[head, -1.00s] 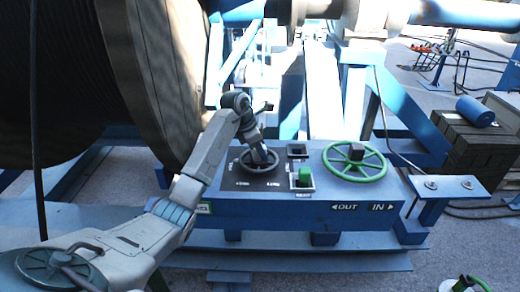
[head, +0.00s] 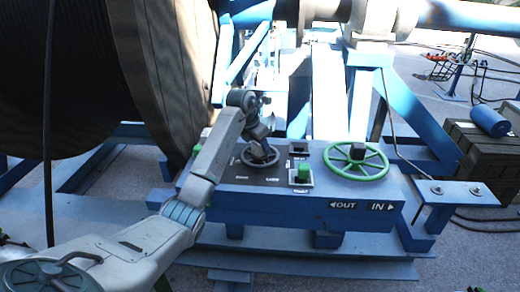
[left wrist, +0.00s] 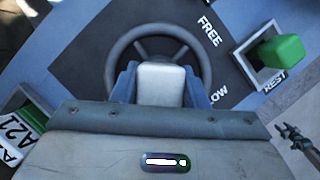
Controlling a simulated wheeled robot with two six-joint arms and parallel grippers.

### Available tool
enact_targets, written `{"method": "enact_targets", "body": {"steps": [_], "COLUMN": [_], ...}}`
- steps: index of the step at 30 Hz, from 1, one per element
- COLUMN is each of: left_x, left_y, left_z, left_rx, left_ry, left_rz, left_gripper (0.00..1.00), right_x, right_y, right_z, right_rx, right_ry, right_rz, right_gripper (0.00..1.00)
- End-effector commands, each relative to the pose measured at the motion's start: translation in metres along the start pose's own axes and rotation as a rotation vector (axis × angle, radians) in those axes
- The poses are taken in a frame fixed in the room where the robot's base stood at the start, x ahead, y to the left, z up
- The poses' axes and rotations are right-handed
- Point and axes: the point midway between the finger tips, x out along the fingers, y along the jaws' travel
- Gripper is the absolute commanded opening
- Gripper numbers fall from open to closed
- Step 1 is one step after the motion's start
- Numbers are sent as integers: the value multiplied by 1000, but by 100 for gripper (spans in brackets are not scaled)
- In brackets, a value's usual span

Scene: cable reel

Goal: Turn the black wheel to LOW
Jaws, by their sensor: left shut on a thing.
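The black wheel (head: 262,165) is a small spoked handwheel on the dark plate of the blue control box. My left gripper (head: 261,149) reaches down over its middle and covers part of it. In the left wrist view the wheel's rim (left wrist: 204,62) shows around the gripper. There my left gripper (left wrist: 160,88) has its two fingers either side of a pale block at the wheel's middle, shut on it. The FREE label (left wrist: 208,27) shows fully. The LOW label (left wrist: 217,97) is partly hidden by the gripper. My right gripper is not identifiable.
A green switch (head: 303,172) stands beside the plate, marked REST in the wrist view. A green handwheel (head: 356,174) is further right, above the OUT and IN labels. The big cable reel (head: 160,70) rises at left. Dark crates (head: 480,155) stand far right.

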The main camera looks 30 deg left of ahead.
Motion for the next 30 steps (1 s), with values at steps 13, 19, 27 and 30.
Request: {"method": "enact_targets", "body": {"steps": [13, 19, 27, 30], "left_x": [0, 0, -2, -2], "left_y": [0, 1, 2, 2], "left_z": [2, 1, 1, 1], "left_rx": [-331, -420, -471, -476], "left_ry": [-8, -8, -8, -8], "left_rz": [137, 172, 192, 193], "left_gripper": [0, 0, 0, 0], "right_x": [10, 17, 20, 20], "right_y": [-28, -20, -16, -16], "right_z": [2, 3, 4, 4], "right_rx": [12, 8, 6, 6], "right_ry": [-2, -2, -2, -2], "right_rz": [-28, -20, -15, -15], "right_gripper": [54, 54, 54, 54]}}
